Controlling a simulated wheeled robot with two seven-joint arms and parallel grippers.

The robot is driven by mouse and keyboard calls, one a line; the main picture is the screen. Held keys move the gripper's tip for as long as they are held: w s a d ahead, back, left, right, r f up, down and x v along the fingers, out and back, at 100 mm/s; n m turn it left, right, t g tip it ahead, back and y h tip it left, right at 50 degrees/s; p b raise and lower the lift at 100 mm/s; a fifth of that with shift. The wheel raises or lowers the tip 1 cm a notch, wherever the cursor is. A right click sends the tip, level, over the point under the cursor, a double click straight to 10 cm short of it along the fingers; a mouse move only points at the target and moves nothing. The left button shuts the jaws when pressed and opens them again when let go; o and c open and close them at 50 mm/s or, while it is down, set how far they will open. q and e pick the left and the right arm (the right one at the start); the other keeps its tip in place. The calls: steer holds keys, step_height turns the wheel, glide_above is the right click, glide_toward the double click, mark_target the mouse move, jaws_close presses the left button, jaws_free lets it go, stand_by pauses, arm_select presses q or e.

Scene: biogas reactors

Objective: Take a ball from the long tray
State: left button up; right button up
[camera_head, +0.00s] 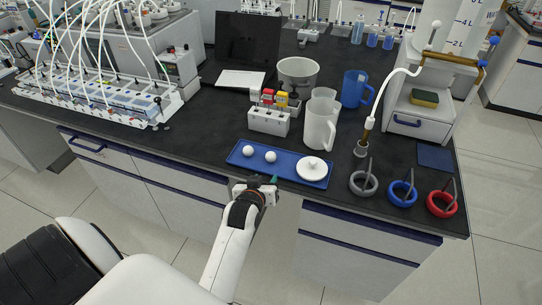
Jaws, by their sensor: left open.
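A long blue tray (287,171) lies near the front edge of the black bench. Two white balls sit in its left half, the left ball (248,151) and the right ball (270,157). A white round lid with a knob (311,169) lies at the tray's right end. My left gripper (257,184) is just in front of the tray's left half, by the bench edge. It is open and holds nothing visible. My right gripper is not in view.
A white rack (268,121) and a white pitcher (320,124) stand behind the tray. Grey (363,184), blue (402,194) and red (441,204) rings lie to its right. A reactor bath (95,92) with tubes fills the left. The bench left of the tray is clear.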

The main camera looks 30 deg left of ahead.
mark_target(269, 159)
arm_select(q)
steer(key=shift+n+y, duration=0.3)
steer(key=w+a, duration=0.2)
steer(key=w, duration=0.1)
steer(key=w+a+p, duration=0.1)
steer(key=w, duration=0.1)
steer(key=shift+w+r, duration=0.2)
steer(key=shift+r, duration=0.05)
steer(key=shift+f+p+x, duration=0.15)
steer(key=shift+p+x, duration=0.05)
steer(key=shift+x, duration=1.25)
steer(key=shift+f+p+x, duration=0.1)
steer(key=shift+p+x, duration=0.05)
steer(key=shift+x, duration=1.35)
steer(key=shift+s, duration=0.2)
steer(key=c, duration=0.8)
